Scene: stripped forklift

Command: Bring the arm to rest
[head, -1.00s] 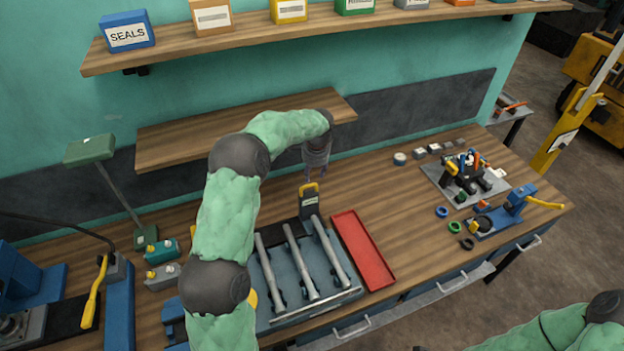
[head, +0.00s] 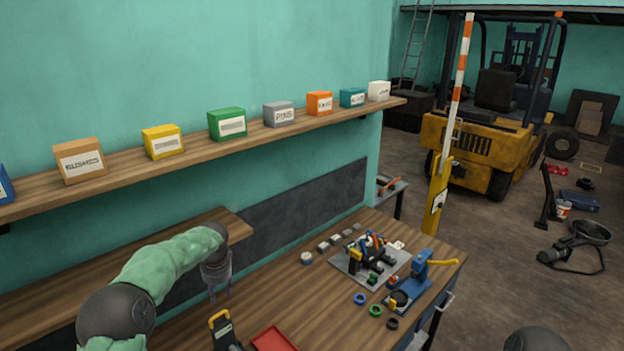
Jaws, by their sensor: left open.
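My left arm comes in from the lower left in green sleeving, with dark joints. My left gripper (head: 220,292) points down over the workbench (head: 290,295), its two thin fingers apart and nothing visible between them. It is just above and behind a black device with a yellow handle (head: 222,331), apart from it as far as I can tell. Only a dark rounded part of what seems to be my right arm shows at the bottom right edge; my right gripper is out of the picture.
A red tray (head: 272,340) lies at the bottom edge. A grey tool plate (head: 345,266) and a blue press (head: 412,285) stand on the bench's right. A shelf (head: 205,155) with labelled boxes runs above. A yellow forklift (head: 480,145) stands behind on open floor.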

